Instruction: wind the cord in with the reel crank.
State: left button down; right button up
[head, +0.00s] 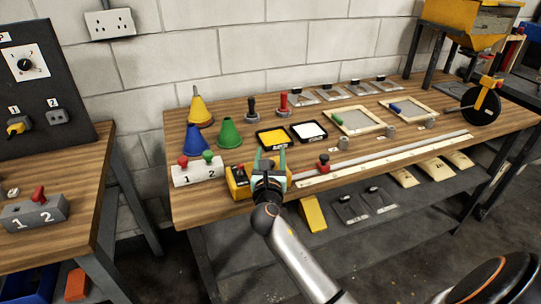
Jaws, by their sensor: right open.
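A yellow box (239,180), which looks like the cord reel housing, sits at the front edge of the wooden workbench. My right gripper (269,160) is upright in front of it, its teal fingers apart, and hides much of the box. The crank cannot be made out behind the gripper, and I cannot tell whether the fingers touch it. A long pale rail (385,158) runs from beside the box to the right, with a small red-knobbed slider (323,163) near its left end. The cord itself is not clear. My left gripper is not in view.
Left of the box are a white block marked 1 and 2 (197,176) and blue, green (230,134) and yellow cones. Behind are yellow and white trays (309,131) and framed screens (358,121). A black wheel (481,106) stands at the right end.

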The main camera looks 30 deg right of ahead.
grip_shut()
dwell(0.5)
